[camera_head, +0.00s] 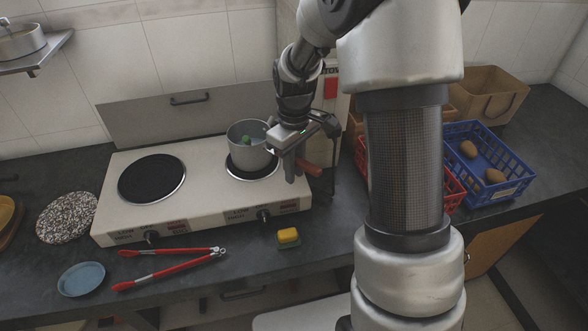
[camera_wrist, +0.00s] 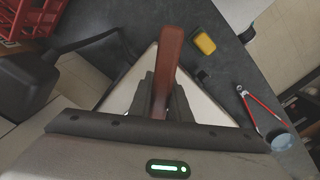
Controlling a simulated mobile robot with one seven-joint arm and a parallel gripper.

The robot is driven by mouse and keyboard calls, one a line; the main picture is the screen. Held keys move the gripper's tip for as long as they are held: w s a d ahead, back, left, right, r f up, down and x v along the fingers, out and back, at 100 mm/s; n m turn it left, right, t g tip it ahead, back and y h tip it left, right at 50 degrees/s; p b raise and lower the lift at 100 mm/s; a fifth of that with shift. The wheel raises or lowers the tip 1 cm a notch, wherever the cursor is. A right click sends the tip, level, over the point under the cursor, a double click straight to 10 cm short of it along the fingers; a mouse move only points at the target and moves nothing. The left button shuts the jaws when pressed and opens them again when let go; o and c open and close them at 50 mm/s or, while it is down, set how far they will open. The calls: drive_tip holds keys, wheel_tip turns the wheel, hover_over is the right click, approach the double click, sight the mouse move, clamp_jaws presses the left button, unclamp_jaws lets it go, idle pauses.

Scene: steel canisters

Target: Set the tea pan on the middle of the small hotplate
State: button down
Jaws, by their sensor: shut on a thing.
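The tea pan (camera_head: 250,140) is a small grey metal pot with a wooden handle (camera_head: 309,167) pointing right. Something green and whitish shows inside it. It is over the right, smaller hotplate (camera_head: 243,172), whose dark disc and bright rim show below it, mostly at the front. I cannot tell whether the pan touches the plate or is slightly above it. My gripper (camera_head: 291,165) is shut on the handle. In the wrist view the brown handle (camera_wrist: 168,65) runs between my fingers (camera_wrist: 160,95); the pot itself is hidden there.
The larger left hotplate (camera_head: 152,178) is empty. Red tongs (camera_head: 170,267), a yellow and green sponge (camera_head: 288,238), a blue dish (camera_head: 81,279) and a speckled round mat (camera_head: 67,217) lie in front and left. Blue (camera_head: 508,188) and red (camera_head: 450,187) crates stand right.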

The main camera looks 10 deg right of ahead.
drive_tip(key=shift+r, duration=0.1)
drive_tip(key=c, duration=1.6)
unclamp_jaws()
drive_tip(key=shift+c, duration=0.2)
